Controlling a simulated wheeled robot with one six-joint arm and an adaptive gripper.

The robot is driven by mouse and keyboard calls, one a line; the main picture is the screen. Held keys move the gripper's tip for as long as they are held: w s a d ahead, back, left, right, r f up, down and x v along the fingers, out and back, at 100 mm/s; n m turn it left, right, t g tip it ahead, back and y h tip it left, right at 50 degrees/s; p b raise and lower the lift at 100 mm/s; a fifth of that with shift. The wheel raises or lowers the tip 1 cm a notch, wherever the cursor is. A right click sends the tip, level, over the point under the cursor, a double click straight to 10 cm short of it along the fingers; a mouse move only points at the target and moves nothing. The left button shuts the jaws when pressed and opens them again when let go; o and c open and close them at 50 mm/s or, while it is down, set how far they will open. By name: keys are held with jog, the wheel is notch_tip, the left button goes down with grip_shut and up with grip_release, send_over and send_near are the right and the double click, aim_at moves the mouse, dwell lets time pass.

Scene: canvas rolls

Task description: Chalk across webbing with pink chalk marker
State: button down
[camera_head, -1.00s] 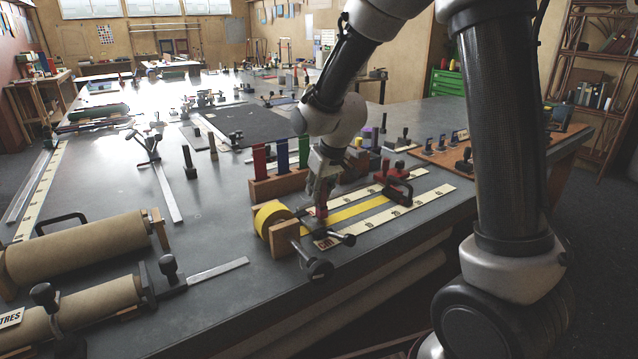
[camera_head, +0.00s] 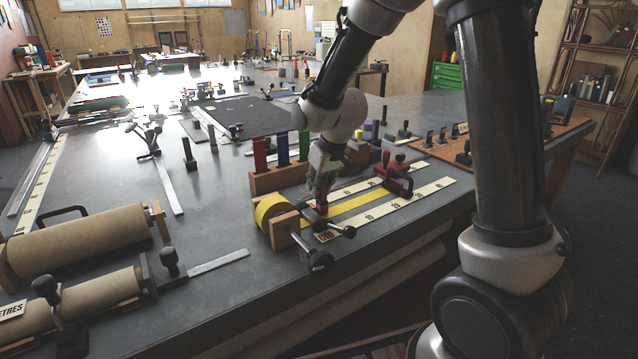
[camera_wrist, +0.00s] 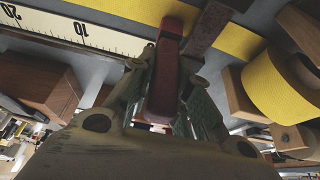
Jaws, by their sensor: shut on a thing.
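My gripper (camera_head: 320,188) is shut on a pinkish-red marker (camera_wrist: 166,70), which stands between the fingers in the wrist view. The yellow webbing (camera_head: 362,206) runs from its roll (camera_head: 268,210) rightward between two pale rulers. In the head view the gripper is above the webbing's roll end, with the marker pointing down. The webbing also shows in the wrist view (camera_wrist: 235,42), passing behind the marker and a dark metal bar (camera_wrist: 208,28). Whether the marker's tip touches the webbing cannot be told. No pink line is clearly visible.
A wooden block (camera_head: 280,178) with red, blue and green upright pieces stands just behind the roll. A red clamp (camera_head: 396,172) sits across the strips at right. Black knobs (camera_head: 318,260) stick out at the front.

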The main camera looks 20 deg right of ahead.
jog(key=shift+f, duration=0.2)
jog(key=shift+s+a, duration=0.2)
jog(key=shift+a, duration=0.4)
dwell(0.4)
jog(key=shift+s+d, duration=0.2)
jog(key=shift+s, duration=0.5)
jog(key=shift+s+d, duration=0.15)
jog(key=shift+s, duration=0.55)
jog(key=shift+w+d+r, duration=0.15)
jog(key=shift+d+r, duration=0.3)
jog(key=shift+r, duration=0.05)
notch_tip(320, 180, up, 7)
dwell(0.7)
